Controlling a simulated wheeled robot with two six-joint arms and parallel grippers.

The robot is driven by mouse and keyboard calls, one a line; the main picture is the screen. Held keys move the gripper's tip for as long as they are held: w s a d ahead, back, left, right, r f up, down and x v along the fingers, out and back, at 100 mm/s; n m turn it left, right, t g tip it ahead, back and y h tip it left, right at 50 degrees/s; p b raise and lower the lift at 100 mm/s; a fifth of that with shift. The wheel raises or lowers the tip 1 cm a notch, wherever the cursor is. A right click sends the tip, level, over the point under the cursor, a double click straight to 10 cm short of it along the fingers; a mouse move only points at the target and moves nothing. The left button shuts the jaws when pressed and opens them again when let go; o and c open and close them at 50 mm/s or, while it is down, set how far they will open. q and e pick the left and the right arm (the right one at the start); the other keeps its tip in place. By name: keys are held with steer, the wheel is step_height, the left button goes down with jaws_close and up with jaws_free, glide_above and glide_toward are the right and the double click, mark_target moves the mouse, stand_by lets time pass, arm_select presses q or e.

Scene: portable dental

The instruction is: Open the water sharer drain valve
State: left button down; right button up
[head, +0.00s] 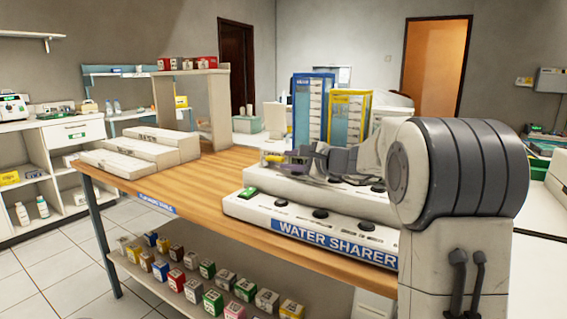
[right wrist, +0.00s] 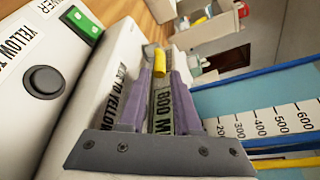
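The white water sharer (head: 312,231), with a blue label on its front, stands on the wooden table in two tiers. A small yellow drain valve handle (head: 272,157) shows at the left end of its upper tier. My right gripper (head: 288,160) reaches in from the right, low over the upper tier. In the right wrist view, the yellow handle (right wrist: 160,60) lies at the far end of the gripper, by its two purple-grey fingertips (right wrist: 165,64). A gap shows between the fingers. Whether they touch the handle is hard to see. My left gripper is out of view.
A blue-framed measuring tank (head: 313,105) and a yellow-framed one (head: 349,118) stand just behind the gripper. A green switch (right wrist: 82,22) and a black button (right wrist: 44,82) are close by. Stepped white boxes (head: 135,152) stand at the table's left; bare tabletop (head: 200,182) lies between.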

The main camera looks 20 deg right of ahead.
steer(key=shift+x, duration=1.45)
